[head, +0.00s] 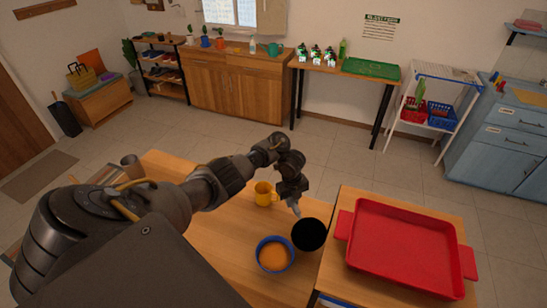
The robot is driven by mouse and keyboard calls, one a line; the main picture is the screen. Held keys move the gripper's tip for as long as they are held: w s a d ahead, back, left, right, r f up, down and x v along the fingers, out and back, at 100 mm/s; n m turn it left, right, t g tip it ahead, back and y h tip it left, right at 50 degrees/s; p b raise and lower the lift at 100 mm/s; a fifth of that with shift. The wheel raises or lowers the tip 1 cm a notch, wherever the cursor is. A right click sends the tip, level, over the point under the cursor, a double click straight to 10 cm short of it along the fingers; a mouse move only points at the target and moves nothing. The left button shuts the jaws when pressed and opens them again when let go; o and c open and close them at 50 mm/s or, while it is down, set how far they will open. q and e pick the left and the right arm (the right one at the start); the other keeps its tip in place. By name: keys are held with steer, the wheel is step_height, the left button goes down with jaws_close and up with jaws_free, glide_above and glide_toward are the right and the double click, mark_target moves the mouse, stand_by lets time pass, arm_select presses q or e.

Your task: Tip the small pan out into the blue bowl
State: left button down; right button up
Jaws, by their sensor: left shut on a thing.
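The blue bowl (261,244) stands on the wooden table and has an orange-brown filling or inner surface. The small pan (309,235) is black and round, just right of and slightly behind the bowl. Its inside looks plain black, and I cannot tell whether it holds anything. My left gripper (294,199) reaches down from behind the pan and is shut on its short grey handle. I cannot tell whether the pan is lifted or touches the table. My right gripper is not in view.
A yellow mug (264,194) stands left of my left gripper. A large red tray (405,247) with side handles lies on the adjoining table at right. The wooden table (222,235) is bare left of the bowl.

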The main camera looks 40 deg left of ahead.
arm_select(q)
steer(key=shift+w+d+f+g+y+b, duration=0.3)
steer(key=shift+w+g+b, duration=0.25)
steer(key=shift+b, duration=0.8)
steer(key=shift+w+d+f+g+y+b, duration=0.3)
steer(key=shift+w+b, duration=0.35)
steer(key=shift+b, duration=0.75)
steer(key=shift+w+d+f+g+y+b, duration=0.15)
steer(key=shift+w+d+g+b, duration=0.35)
steer(key=shift+b, duration=0.85)
steer(key=shift+w+a+r, duration=0.1)
steer(key=shift+a+r, duration=0.05)
step_height(320, 180, up, 5)
steer(key=p, duration=0.5)
